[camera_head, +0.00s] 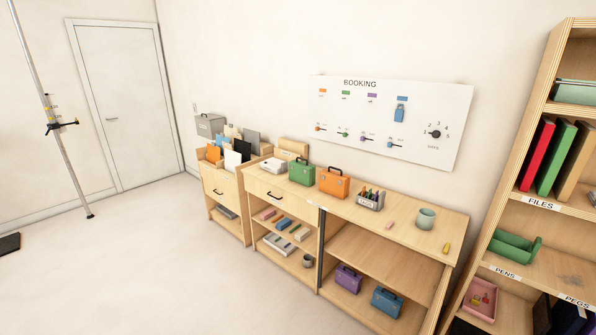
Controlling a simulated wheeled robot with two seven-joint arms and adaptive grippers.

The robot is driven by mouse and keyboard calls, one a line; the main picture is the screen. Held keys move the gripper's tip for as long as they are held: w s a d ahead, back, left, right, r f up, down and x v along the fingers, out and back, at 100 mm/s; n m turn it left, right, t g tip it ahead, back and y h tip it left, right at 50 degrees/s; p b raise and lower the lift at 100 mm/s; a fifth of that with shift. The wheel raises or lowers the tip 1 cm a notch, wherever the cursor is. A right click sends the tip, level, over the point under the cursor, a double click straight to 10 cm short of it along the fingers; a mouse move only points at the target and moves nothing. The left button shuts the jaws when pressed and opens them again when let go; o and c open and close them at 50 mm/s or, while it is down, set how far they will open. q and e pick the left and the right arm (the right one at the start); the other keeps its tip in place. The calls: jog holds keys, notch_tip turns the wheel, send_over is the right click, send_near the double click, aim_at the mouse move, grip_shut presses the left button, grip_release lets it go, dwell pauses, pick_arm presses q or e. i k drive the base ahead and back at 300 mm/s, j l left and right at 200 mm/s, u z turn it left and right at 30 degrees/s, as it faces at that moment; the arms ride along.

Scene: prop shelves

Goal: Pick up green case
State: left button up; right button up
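Neither of my grippers shows in the head view, and nothing is seen touching the green case.
The wooden cabinet (421,247) also bears a pen holder (369,200) and a cup (426,218). Purple (347,278) and blue (386,302) cases sit on its lower shelf. A tall shelf (529,80) stands at right. The floor (150,270) in front is clear.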

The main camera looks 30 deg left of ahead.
aim_at(300, 173)
jog(key=i+j, duration=0.1)
jog(key=j, duration=0.25)
jog(key=i+j, duration=0.1)
jog(key=j, duration=0.25)
jog(key=i+j+z, duration=0.1)
jog(key=j, duration=0.2)
jog(key=i+j, duration=0.25)
jog(key=j, duration=0.15)
jog(key=i+j, duration=0.2)
jog(key=j, duration=0.15)
jog(key=i+j+z, duration=0.1)
jog(key=i+j, duration=0.15)
jog(key=j, duration=0.15)
jog(key=i+j, duration=0.2)
jog(key=j, duration=0.2)
jog(key=i+j, duration=0.25)
jog(key=j, duration=0.15)
jog(key=z, duration=0.05)
